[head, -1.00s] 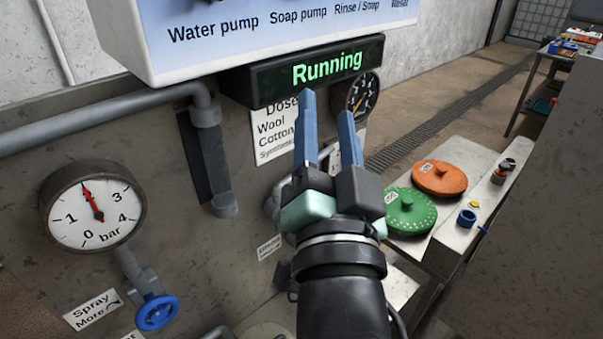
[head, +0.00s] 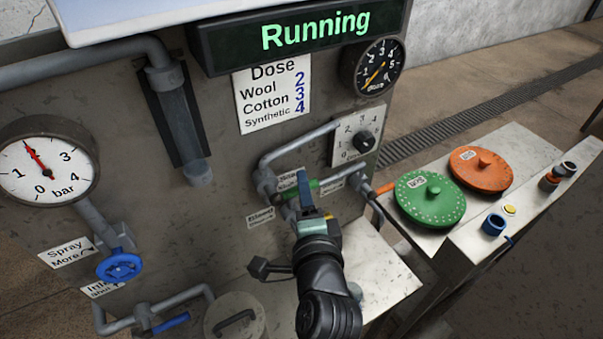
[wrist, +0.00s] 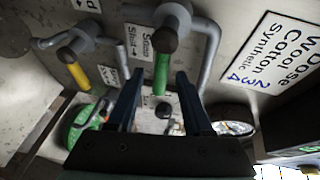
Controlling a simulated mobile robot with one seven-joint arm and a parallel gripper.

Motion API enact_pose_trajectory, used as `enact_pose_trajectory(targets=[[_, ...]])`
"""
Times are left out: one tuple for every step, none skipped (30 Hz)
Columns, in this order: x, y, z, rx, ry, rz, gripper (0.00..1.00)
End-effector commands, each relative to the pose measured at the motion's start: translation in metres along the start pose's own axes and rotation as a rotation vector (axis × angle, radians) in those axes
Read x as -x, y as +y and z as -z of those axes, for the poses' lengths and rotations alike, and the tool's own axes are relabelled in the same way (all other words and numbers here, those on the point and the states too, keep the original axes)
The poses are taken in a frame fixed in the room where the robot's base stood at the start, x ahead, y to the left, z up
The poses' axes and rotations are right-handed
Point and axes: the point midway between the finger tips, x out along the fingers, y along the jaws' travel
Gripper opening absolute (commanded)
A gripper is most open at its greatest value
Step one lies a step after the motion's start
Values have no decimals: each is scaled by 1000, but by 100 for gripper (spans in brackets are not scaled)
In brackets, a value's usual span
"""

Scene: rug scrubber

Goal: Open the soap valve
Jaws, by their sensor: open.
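A green lever handle (head: 333,187) sits on the pipework below the dose card; I take it as the soap valve's. In the wrist view the green handle (wrist: 161,74) points down from a dark pivot, between the tips of my open gripper (wrist: 158,80). A small label (wrist: 136,42) beside it is only partly legible. In the head view my gripper (head: 305,180) is in front of the pipes, its fingers partly hiding the valve and a label. Whether the fingers touch the handle cannot be told. An orange-yellow lever (head: 385,188) is on the pipe to the right.
A small dial knob (head: 364,141) and round gauge (head: 373,66) are above right. A blue valve wheel (head: 119,267) is at lower left. Green (head: 430,213) and orange (head: 494,174) discs lie on the right bench. The display (head: 305,32) reads "Running".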

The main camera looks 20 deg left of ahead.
Motion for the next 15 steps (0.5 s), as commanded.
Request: enact_pose_trajectory(targets=[[-10, -2, 0, 0, 0, 1, 51], [-15, -2, 0, 1, 0, 1, 51], [-21, -1, 0, 1, 0, 0, 51], [-25, -2, 0, 1, 0, 1, 51], [-29, -1, 0, 1, 0, 1, 51], [-33, -1, 0, 1, 0, 1, 51], [-36, -1, 0, 1, -1, 1, 51], [-38, -1, 0, 1, 0, 1, 51], [-41, 0, 0, 1, -1, 0, 51], [-43, 0, 0, 1, 0, 0, 51], [-44, -1, 0, 1, 0, 1, 51], [-46, -1, 0, 1, 1, 2, 51], [-47, -1, 0, 1, 1, 1, 51], [-47, 0, 0, 1, 1, 1, 51], [-48, 0, 0, 1, 1, 1, 51]])
